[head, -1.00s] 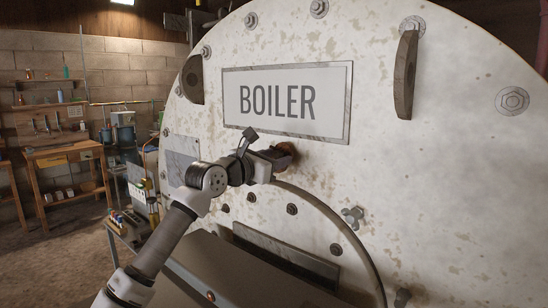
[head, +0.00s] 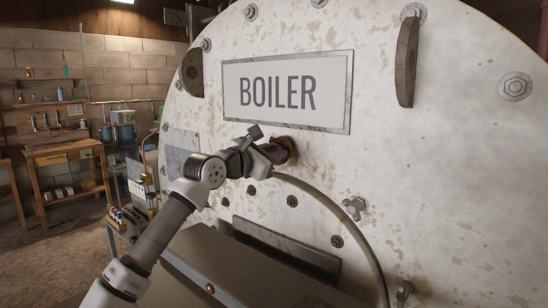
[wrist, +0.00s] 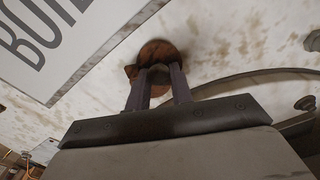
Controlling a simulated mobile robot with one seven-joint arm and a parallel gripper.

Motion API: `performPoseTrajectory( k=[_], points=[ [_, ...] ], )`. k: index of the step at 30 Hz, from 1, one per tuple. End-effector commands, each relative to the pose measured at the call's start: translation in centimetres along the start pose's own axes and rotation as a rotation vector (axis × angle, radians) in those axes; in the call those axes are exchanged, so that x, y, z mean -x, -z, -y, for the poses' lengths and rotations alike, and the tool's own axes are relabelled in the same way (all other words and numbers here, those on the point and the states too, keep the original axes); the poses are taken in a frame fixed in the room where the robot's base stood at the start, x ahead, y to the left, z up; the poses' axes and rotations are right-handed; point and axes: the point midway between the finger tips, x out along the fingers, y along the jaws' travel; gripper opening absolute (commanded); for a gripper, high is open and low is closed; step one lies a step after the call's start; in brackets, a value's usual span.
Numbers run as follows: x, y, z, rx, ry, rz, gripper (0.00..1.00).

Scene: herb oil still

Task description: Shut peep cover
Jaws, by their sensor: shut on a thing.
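The peep cover (head: 289,148) is a small rusty round disc on the pale boiler front, just below the BOILER plate. It also shows in the wrist view (wrist: 157,50), with a small rusty tab at its left edge. My gripper (head: 277,153) reaches it from the left. In the wrist view my gripper's two fingers (wrist: 160,70) meet the lower part of the disc and are shut on a part of it. The gripped part is mostly hidden between the fingertips. I cannot tell whether a hole behind the disc is covered.
The BOILER plate (head: 287,91) is just above. A curved pipe (head: 340,220) runs down to the right from beside the cover. A wing nut (head: 354,208) and several bolts stick out nearby. A workbench (head: 65,165) stands far left, with open floor before it.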

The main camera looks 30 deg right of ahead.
Motion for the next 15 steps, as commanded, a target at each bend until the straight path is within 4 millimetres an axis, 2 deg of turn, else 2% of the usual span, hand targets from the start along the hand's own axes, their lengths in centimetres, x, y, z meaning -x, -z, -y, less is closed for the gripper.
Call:
performPoseTrajectory(
  k=[1, 15],
  points=[
    [0.0, 0.5, 0.1, -0.042, -0.001, 0.001, 0.00],
    [0.0, 1.9, -0.6, -0.487, -0.001, 0.000, 0.00]
  ],
)
